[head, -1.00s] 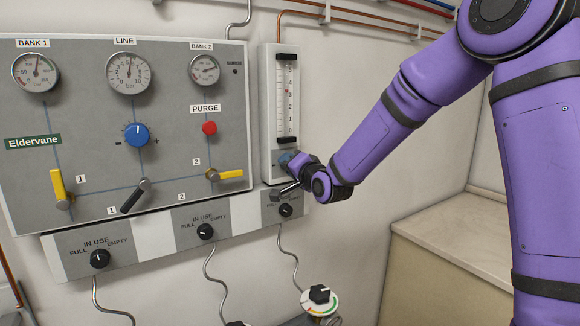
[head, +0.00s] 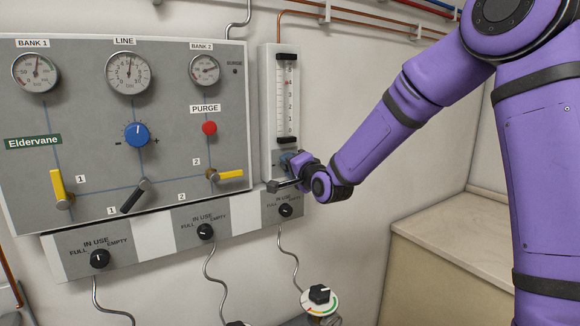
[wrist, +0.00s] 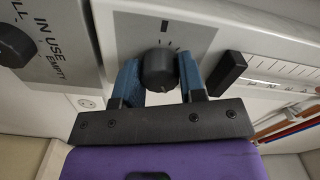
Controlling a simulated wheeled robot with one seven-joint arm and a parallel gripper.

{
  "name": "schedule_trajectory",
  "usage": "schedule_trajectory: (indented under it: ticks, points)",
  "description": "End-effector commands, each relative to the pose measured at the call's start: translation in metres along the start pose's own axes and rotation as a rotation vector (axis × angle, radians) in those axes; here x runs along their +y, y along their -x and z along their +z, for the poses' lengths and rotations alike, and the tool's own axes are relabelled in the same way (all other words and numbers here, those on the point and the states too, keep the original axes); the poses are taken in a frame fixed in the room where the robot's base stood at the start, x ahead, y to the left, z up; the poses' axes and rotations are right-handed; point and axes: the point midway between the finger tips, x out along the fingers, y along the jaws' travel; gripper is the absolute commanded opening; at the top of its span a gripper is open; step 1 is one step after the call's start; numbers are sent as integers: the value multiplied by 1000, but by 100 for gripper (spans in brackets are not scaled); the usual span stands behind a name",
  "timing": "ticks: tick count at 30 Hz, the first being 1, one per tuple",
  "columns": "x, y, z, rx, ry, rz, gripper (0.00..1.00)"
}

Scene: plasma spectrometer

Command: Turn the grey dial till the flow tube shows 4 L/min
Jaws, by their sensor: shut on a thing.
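The flow tube (head: 287,110) is an upright clear scale tube on a white block, right of the gauge panel in the head view. Its small reddish float sits at about the 4 mark; the exact level is too small to read. The grey dial (wrist: 159,72) is a dark round knob below the tube. In the wrist view it sits between the two blue fingers of my gripper (wrist: 159,78), which is shut on it. In the head view my gripper (head: 288,161) covers most of the dial.
The gauge panel (head: 75,130) is to the left, with a yellow valve handle (head: 230,174) close to my gripper. A black selector knob (head: 285,210) is just below. A pale counter (head: 450,235) stands at lower right.

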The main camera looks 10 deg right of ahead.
Motion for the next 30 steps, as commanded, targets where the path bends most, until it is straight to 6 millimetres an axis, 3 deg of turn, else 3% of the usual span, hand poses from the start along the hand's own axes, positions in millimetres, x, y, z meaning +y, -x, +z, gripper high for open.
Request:
schedule_trajectory:
  ticks: [1, 4, 16, 30]
  points:
    - [2, 1, 1, -3, -1, 5, 42]
    - [2, 1, 1, -2, 0, 4, 63]
    - [0, 8, 0, 0, 2, 1, 63]
    - [0, 88, 0, 0, 3, 2, 63]
